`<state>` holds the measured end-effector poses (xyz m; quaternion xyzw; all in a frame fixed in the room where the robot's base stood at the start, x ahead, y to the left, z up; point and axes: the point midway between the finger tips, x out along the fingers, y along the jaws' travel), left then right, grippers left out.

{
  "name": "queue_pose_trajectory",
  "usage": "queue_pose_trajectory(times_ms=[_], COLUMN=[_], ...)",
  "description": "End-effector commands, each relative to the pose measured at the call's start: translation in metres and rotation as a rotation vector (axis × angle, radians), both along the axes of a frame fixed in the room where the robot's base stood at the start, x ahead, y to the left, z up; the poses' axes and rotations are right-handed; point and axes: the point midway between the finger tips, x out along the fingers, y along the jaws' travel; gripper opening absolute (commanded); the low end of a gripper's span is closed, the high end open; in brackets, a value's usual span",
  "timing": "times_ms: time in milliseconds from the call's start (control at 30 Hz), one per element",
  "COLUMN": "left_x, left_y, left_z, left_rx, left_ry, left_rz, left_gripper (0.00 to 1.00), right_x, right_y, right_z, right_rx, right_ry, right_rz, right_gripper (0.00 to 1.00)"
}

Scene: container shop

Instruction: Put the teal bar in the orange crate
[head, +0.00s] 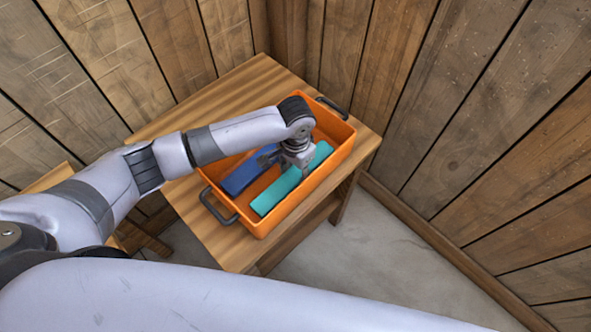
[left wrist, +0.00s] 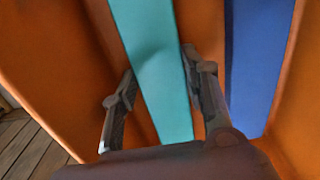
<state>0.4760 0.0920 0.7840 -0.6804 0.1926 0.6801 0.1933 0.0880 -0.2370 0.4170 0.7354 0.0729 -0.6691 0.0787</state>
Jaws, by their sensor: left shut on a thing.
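The teal bar (head: 272,198) lies lengthwise inside the orange crate (head: 312,193), along its right side. My left gripper (head: 297,162) reaches down into the crate from above and is shut on the teal bar. In the left wrist view the fingers of my left gripper (left wrist: 163,85) stand on either side of the teal bar (left wrist: 150,45). The orange crate wall (left wrist: 45,60) shows beside it. The gripper's body hides part of the bar in the head view. Whether the bar rests on the crate floor I cannot tell. My right gripper is out of view.
A blue bar (head: 240,178) lies in the crate beside the teal one, to its left. The crate stands on a wooden table (head: 172,117) with dark handles at its ends. Plank walls close in behind and right. Bare floor (head: 345,250) shows at the front right.

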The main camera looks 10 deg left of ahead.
Motion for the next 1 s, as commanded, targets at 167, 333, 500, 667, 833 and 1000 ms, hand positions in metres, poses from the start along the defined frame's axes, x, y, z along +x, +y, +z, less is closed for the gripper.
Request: queue_pose_trajectory(times_ms=[167,333,500,667,833,1000], left_x=[0.001,0.000,0.000,0.000,0.001,0.001], left_y=[0.000,0.000,0.000,0.000,0.000,0.000], left_z=[-0.001,-0.003,-0.004,-0.004,-0.002,0.017], left_rx=[-0.001,-0.001,0.000,0.000,-0.001,-0.003], left_ry=[-0.002,0.000,0.000,0.000,-0.002,-0.003], left_rz=[0.000,0.001,0.001,0.001,0.000,0.000], left_gripper=[0.06,0.06,0.49,0.50,0.50,0.50], right_x=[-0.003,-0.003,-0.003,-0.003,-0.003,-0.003], right_y=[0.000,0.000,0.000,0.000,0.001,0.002], right_z=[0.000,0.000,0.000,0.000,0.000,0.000], right_rx=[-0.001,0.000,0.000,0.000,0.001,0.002], right_ry=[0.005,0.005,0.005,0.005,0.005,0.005], right_rz=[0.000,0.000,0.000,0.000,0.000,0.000], right_gripper=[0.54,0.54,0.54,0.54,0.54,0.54])
